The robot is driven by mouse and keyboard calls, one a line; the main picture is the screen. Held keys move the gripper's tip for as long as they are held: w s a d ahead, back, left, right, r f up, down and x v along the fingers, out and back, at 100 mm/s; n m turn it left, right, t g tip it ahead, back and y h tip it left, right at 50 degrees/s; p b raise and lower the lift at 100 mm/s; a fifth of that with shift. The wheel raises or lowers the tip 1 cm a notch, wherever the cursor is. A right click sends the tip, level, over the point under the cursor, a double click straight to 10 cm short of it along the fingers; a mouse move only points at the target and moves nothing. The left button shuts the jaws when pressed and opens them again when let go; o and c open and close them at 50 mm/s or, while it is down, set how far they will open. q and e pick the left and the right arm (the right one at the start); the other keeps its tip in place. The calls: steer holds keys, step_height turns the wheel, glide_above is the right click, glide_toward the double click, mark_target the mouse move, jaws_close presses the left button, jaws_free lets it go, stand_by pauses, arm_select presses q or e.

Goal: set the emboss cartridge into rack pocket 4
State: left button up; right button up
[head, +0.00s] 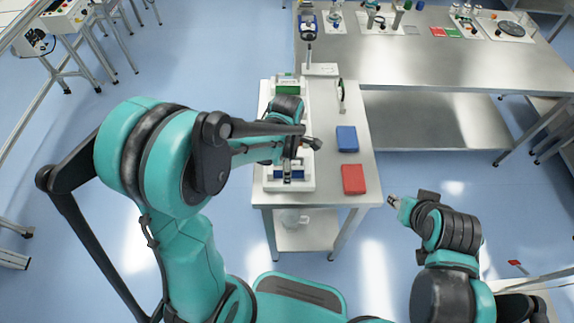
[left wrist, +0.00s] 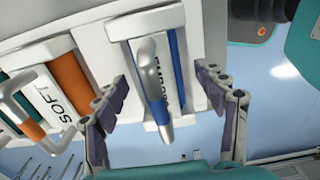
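The emboss cartridge (left wrist: 177,82) is blue and white, with a partly hidden label and a grey bar handle (left wrist: 155,85). It sits in an end pocket of the white rack (left wrist: 205,35) in the left wrist view. My left gripper (left wrist: 165,110) is open, with one finger on each side of the handle and visible gaps. In the head view my left gripper (head: 290,168) is over the near end of the rack (head: 305,184), and my arm hides much of it. Pocket numbers are not readable. My right gripper (head: 393,201) is off the table's right side, too small to judge.
An orange cartridge (left wrist: 68,82) marked SOFT, also with a handle, sits beside the emboss one. A blue block (head: 347,139) and a red block (head: 354,179) lie right of the rack on the metal table (head: 330,193). A larger bench (head: 440,65) stands behind.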

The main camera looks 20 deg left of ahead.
arm_select(q)
steer(key=shift+r, duration=0.15)
steer(key=shift+r+p, duration=0.3)
steer(key=shift+r, duration=0.05)
step_height(320, 180, up, 11)
steer(key=p, duration=0.3)
steer(key=shift+s+r, duration=0.1)
steer(key=shift+r, duration=0.1)
steer(key=shift+s+a+r+m, duration=0.2)
steer(key=shift+r+m, duration=0.1)
steer(key=shift+m, duration=0.1)
steer(key=s+a+r+m+t, duration=0.2)
steer(key=s+m+t, duration=0.1)
steer(key=m, duration=0.7)
steer(key=s+a+r+m+t, duration=0.1)
steer(key=s+m+t, duration=0.3)
steer(key=m, duration=0.6)
steer(key=s+r, duration=0.1)
steer(key=s, duration=0.1)
steer(key=shift+s+a, duration=0.3)
steer(key=shift+a, duration=0.1)
